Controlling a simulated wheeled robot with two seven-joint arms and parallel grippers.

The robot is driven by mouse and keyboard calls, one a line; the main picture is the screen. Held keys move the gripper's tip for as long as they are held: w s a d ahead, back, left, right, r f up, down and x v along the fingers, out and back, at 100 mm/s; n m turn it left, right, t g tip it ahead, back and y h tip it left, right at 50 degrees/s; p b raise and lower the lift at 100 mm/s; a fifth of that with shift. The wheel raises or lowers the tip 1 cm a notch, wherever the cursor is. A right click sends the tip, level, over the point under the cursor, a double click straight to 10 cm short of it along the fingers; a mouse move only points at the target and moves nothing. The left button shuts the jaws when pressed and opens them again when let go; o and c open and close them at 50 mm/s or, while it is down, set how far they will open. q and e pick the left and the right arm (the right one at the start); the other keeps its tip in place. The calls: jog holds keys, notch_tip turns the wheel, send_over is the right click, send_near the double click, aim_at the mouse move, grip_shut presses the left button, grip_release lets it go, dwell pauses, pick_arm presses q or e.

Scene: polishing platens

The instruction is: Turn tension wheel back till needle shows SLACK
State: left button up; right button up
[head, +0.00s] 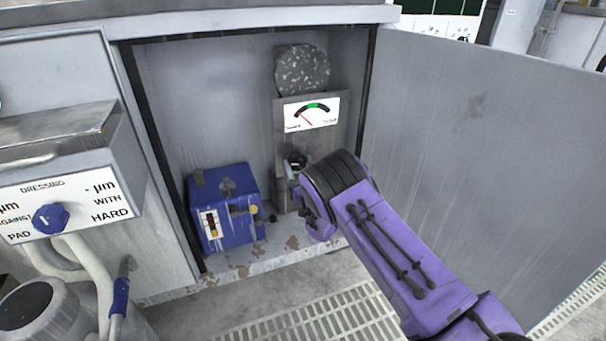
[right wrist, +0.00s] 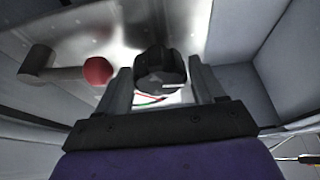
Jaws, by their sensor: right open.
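The tension wheel is a small dark knob (head: 297,162) on the grey box below the gauge, partly hidden by my right gripper. In the right wrist view the dark knob (right wrist: 160,70), with a pale line on it, sits between the spread fingers. My right gripper (right wrist: 162,88) is open around it; contact cannot be told. In the head view the gripper (head: 296,180) is at the box front. The white gauge (head: 325,114) has a green patch at the top of its arc. Its red needle leans to the left; the lettering is too small to read. My left gripper is out of view.
The cabinet's open door (head: 480,130) stands right of my right arm. A blue unit (head: 228,232) sits on the cabinet floor at left. A speckled grey disc (head: 302,68) is above the gauge.

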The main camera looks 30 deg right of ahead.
jog(key=p+v, duration=0.2)
jog(key=v, duration=0.7)
jog(key=shift+s, duration=0.25)
jog(key=shift+f, duration=0.1)
